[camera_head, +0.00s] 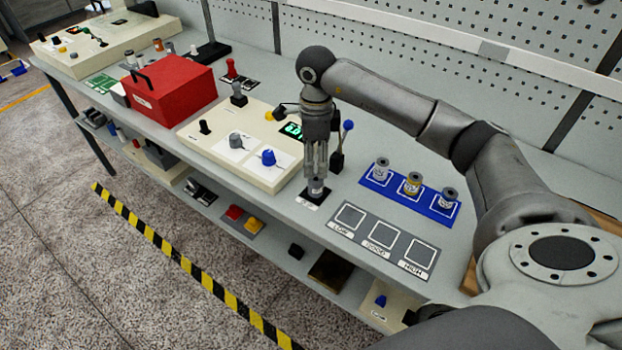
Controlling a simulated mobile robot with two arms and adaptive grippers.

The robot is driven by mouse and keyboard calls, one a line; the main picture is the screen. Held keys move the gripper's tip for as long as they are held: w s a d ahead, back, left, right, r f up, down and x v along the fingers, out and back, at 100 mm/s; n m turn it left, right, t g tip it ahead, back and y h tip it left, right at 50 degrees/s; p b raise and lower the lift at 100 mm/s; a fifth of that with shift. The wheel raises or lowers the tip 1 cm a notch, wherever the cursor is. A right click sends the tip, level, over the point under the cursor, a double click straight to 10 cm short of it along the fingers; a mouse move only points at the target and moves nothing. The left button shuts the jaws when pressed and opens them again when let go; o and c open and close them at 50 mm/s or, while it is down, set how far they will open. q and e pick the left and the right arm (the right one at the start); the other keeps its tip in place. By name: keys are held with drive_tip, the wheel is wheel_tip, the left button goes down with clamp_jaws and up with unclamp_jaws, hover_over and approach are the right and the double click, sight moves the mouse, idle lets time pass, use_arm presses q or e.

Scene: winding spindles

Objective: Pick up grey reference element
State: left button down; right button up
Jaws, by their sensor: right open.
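A small grey cylindrical element (317,187) stands upright on a black labelled pad (309,201) near the table's front edge. I take it for the grey reference element; its label is too small to read. My right gripper (316,172) points straight down over it, with its open fingers at the element's top. I cannot tell whether the fingers touch it, and they hide its upper part. My left gripper is out of view.
A blue tray (376,188) with three small cylinders stands to the right. In front of it lies a grey board (364,235) with three marked squares. A cream device (226,155) with a green display and a red box (168,93) are to the left. A blue-tipped lever (343,140) stands close behind the gripper.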

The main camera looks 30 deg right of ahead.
sight(316, 179)
drive_tip(key=f, duration=0.3)
drive_tip(key=shift+s+p, duration=0.3)
drive_tip(key=shift+s, duration=0.05)
drive_tip(key=shift+w+f, duration=0.1)
drive_tip(key=shift+f, duration=0.15)
wheel_tip(316, 179, down, 4)
drive_tip(key=shift+a+f+p, duration=0.1)
drive_tip(key=shift+p, duration=1.1)
drive_tip(key=shift+f, duration=0.4)
drive_tip(key=shift+c, duration=0.6)
drive_tip(key=c, duration=0.5)
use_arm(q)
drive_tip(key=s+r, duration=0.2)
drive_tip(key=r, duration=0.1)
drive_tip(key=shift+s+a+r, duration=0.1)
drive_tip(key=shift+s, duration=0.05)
use_arm(e)
drive_tip(key=c, duration=0.5)
